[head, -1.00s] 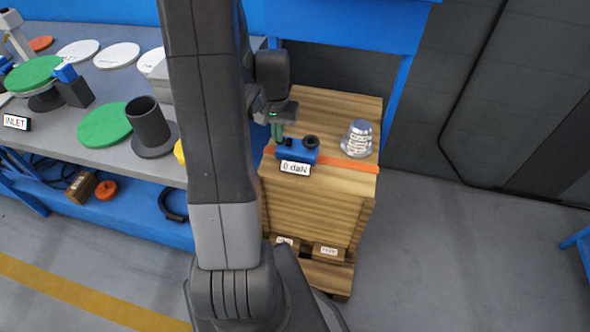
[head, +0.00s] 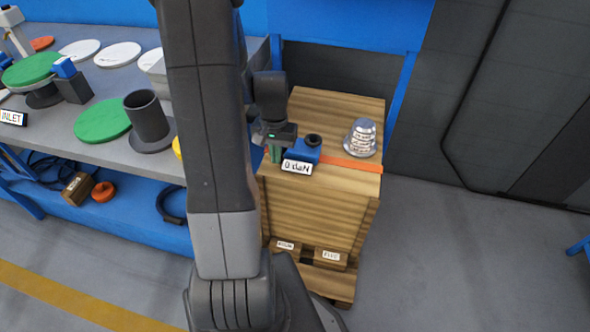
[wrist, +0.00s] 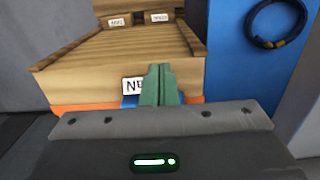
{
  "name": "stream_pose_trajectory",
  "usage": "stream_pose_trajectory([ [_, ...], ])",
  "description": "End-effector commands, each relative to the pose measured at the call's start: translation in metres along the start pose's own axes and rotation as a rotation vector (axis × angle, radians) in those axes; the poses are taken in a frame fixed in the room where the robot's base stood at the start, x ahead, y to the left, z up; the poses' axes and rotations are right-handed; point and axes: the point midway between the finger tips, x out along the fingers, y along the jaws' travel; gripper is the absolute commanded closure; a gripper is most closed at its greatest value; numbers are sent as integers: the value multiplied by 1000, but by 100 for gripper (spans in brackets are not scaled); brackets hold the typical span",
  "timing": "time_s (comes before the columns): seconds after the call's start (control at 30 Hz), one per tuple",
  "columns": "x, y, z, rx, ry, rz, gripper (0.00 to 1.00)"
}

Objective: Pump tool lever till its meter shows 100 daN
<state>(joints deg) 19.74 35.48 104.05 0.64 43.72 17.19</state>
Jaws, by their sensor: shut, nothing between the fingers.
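The blue tool (head: 306,150) with a black round knob lies on top of the wooden crate (head: 340,100). Its white meter plate (head: 297,167) faces me and appears to read 0 daN. My gripper (head: 275,154) is at the tool's left end, with its green fingers pointing down. In the wrist view the fingers (wrist: 159,84) are shut together with nothing between them. They cover part of the meter plate (wrist: 132,86) and most of the tool there. I cannot make out the lever, or whether the fingers touch the tool.
A silver ribbed cup-shaped part (head: 361,138) stands right of the tool, by an orange strip (head: 350,163). The grey bench (head: 75,145) at left holds discs and a dark flanged cylinder (head: 148,118). Small labelled blocks (head: 330,257) sit low at the crate's front. Floor at right is clear.

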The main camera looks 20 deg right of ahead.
Motion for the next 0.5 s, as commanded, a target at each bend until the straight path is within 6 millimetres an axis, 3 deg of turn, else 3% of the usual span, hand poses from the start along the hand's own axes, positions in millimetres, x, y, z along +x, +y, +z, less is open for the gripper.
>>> stream_pose_trajectory([
  [0.03, 2, -3, -22, -9, 64, -8, 100],
  [0.2, 11, -3, -20, -9, 66, -9, 100],
  [0.5, -12, -2, -20, -7, 69, -9, 100],
])
